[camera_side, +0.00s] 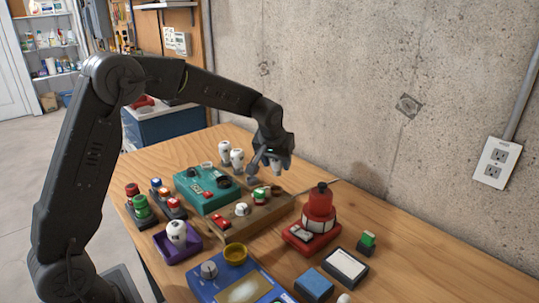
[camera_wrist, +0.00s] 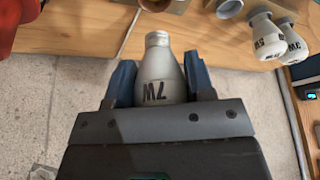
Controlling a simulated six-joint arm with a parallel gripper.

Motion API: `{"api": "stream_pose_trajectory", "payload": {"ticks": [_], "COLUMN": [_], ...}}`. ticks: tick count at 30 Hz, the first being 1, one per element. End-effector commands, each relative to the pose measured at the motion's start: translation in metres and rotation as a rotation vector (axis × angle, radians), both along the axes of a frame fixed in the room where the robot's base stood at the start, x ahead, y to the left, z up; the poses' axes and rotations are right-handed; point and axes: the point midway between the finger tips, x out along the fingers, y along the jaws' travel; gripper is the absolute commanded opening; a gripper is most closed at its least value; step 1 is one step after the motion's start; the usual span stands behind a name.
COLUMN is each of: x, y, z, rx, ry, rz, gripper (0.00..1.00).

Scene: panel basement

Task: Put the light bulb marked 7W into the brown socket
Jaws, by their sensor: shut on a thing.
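My gripper (camera_side: 273,163) is shut on a white light bulb (camera_wrist: 160,78) with a grey neck. Its mark, 7W, shows upside down in the wrist view, where the bulb sits between the two blue fingers (camera_wrist: 161,82). In the side view the bulb (camera_side: 277,168) hangs just below the fingers, above the back end of a brown panel (camera_side: 240,222). A round open rim (camera_wrist: 229,8) shows at the top edge of the wrist view, apart from the bulb; I cannot tell whether it is the brown socket.
Two other white bulbs (camera_side: 237,158) stand behind the teal panel (camera_side: 205,190). A red beacon (camera_side: 318,212) stands to the right of the brown panel. A purple holder (camera_side: 178,248) with a white bulb and a blue panel (camera_side: 205,288) are nearer. The concrete wall (camera_side: 370,120) is close behind.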

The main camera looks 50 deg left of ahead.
Motion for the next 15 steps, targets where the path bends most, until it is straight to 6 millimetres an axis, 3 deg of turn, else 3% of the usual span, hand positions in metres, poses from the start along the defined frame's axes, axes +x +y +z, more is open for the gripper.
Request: {"api": "stream_pose_trajectory", "payload": {"ticks": [9,15], "x": [-0.001,0.000], "y": [0.001,0.001], "z": [-0.033,-0.044], "rx": [-0.001,-0.001], "ry": [0.004,0.002], "rz": [0.000,0.000], "gripper": [0.25,0.25]}}
